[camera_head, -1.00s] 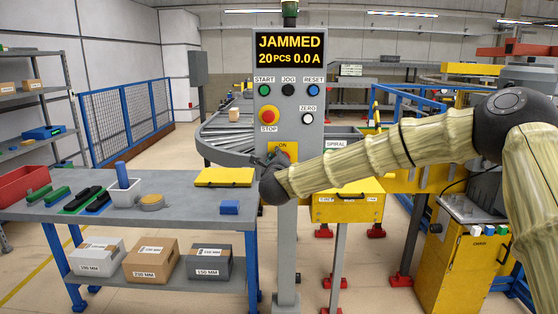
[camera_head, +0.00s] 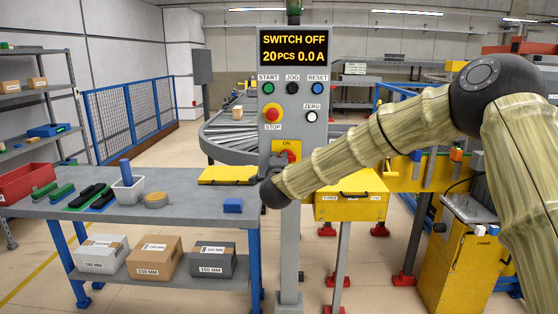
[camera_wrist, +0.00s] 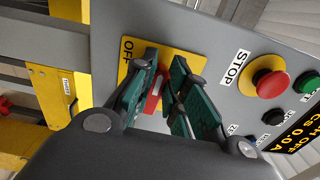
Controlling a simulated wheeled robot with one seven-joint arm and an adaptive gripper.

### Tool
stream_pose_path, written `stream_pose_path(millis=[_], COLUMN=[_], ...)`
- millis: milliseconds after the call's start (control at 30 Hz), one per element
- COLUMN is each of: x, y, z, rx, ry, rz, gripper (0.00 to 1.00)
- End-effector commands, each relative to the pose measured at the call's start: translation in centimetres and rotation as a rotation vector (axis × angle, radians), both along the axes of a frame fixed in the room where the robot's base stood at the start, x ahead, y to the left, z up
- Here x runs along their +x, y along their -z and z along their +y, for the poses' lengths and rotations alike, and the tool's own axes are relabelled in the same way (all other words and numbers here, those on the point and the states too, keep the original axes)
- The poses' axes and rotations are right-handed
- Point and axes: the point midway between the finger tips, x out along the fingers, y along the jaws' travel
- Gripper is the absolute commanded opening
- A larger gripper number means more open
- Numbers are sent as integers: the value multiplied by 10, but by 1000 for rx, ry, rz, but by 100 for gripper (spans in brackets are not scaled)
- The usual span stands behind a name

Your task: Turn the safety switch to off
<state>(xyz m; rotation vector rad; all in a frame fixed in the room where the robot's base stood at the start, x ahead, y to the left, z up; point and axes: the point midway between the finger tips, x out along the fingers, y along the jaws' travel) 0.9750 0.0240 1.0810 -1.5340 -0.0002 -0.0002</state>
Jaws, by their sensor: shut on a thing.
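The safety switch has a yellow plate (camera_head: 279,146) on the grey control post, marked ON at its top in the head view. Its red handle (camera_wrist: 153,98) lies between the teal fingers of my gripper (camera_wrist: 166,72) in the wrist view. My gripper is shut on the handle, and its fingers hide part of it. The OFF mark (camera_wrist: 127,50) shows beside the fingers. In the head view my wrist hides the lower part of the plate. The display (camera_head: 294,47) reads SWITCH OFF, 20 PCS and 0.0 A.
The red STOP button (camera_head: 272,113) and the START, JOG, RESET and ZERO buttons sit above the switch. A grey workbench (camera_head: 190,217) with parts stands to the left. A yellow box (camera_head: 350,207) stands close to the right, beneath my arm. A conveyor (camera_head: 228,137) curves behind.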

Motion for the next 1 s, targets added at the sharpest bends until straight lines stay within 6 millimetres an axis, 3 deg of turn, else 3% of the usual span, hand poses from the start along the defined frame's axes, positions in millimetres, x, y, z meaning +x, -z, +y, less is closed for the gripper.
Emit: stream_pose_path(millis=[633,667,767,1000], x=[0,0,0,0], y=[1,1,1,2], z=[0,0,0,0], rx=[-53,-53,-52,-52], ry=[-1,-1,-1,0], rz=[0,0,0,0], gripper=[0,17,35,37])
